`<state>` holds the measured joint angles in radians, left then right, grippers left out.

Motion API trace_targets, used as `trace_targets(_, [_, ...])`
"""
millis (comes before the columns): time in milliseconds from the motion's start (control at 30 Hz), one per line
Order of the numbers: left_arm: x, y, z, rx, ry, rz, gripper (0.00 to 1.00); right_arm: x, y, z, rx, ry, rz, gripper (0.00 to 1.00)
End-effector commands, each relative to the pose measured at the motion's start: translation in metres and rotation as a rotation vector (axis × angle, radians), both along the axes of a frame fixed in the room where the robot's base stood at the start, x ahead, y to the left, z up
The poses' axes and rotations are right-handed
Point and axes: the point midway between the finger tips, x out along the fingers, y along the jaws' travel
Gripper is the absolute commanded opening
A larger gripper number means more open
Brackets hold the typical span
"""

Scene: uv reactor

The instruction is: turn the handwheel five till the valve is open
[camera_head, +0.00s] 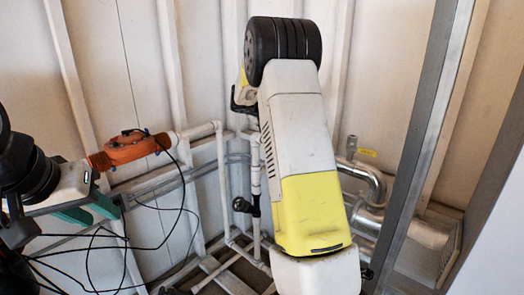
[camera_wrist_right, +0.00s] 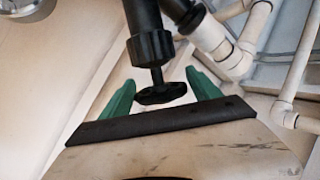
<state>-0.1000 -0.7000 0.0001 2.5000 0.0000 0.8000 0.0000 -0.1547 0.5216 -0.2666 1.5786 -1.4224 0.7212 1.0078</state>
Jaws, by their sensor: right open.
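A black handwheel (camera_wrist_right: 160,93) with a lobed rim sits on the end of a black valve stem in the right wrist view. My right gripper (camera_wrist_right: 160,80) is open, with one green finger on each side of the handwheel. I see a gap between the wheel and each finger; whether the wheel lies at fingertip depth is hard to tell. In the head view my right gripper is not visible. My left gripper (camera_head: 98,208), with teal fingers, is at the left, away from the right wrist view's valve; its finger gap is unclear.
White pipes (camera_head: 221,185) and a small black knob (camera_head: 241,204) are beside my arm. Shiny metal ducting (camera_head: 420,232) and a grey post (camera_head: 425,130) are at the right.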

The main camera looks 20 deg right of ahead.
Motion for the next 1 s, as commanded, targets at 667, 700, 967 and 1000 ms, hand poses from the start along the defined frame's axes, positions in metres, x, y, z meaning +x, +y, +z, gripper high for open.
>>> trace_targets(667, [0.000, 0.000, 0.000, 0.000, 0.000, 0.000, 0.36, -0.001, 0.013, 0.001, -0.441, -0.266, -0.511, 0.72])
trace_targets(700, [0.000, 0.000, 0.000, 0.000, 0.000, 0.000, 0.36, -0.003, 0.021, 0.001, -0.440, -0.265, -0.510, 0.72])
trace_targets(967, [0.000, 0.000, 0.000, 0.000, 0.000, 0.000, 0.36, -0.012, 0.072, 0.001, -0.439, -0.263, -0.509, 0.72])
trace_targets(1000, [0.000, 0.000, 0.000, 0.000, 0.000, 0.000, 0.36, -0.013, 0.080, 0.001, -0.438, -0.263, -0.508, 0.72])
